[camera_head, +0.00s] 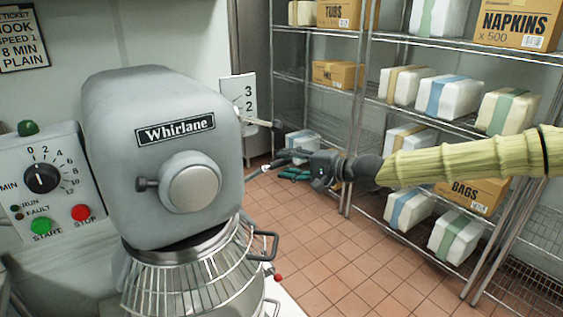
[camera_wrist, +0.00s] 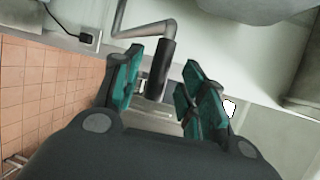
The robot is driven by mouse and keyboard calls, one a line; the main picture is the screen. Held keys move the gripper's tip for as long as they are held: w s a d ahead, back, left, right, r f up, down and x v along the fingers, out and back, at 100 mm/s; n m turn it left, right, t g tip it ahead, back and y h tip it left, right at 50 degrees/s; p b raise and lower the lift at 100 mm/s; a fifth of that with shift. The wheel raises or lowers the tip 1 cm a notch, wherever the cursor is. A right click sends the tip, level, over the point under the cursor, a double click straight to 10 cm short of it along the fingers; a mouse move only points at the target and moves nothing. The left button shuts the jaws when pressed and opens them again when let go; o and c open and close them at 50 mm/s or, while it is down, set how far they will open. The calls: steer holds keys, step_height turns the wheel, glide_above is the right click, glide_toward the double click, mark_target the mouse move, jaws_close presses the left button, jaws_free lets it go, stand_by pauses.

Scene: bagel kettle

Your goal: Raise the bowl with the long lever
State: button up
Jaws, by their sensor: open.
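The grey Whirlane mixer (camera_head: 160,160) fills the left of the head view. Its wire guard (camera_head: 190,278) sits under the head; the bowl is mostly hidden by it and the frame edge. My gripper (camera_head: 284,165) is right of the mixer head, fingers towards the mixer. In the wrist view a cranked metal rod with a dark grip, which looks like the long lever (camera_wrist: 160,70), stands between my open green-padded fingers. The grip's lower end is near the palm. I cannot tell if a finger touches it. This lever is not clear in the head view.
A shorter lever (camera_head: 262,122) sticks out beside the numbered plate (camera_head: 249,95), just above my gripper. A dark handle (camera_head: 266,246) and a red knob (camera_head: 278,277) stick out lower right of the guard. Shelves (camera_head: 420,110) with boxes stand behind. The tiled floor (camera_head: 330,250) is clear.

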steer(key=shift+x, duration=1.4)
steer(key=shift+c, duration=0.2)
jaws_close()
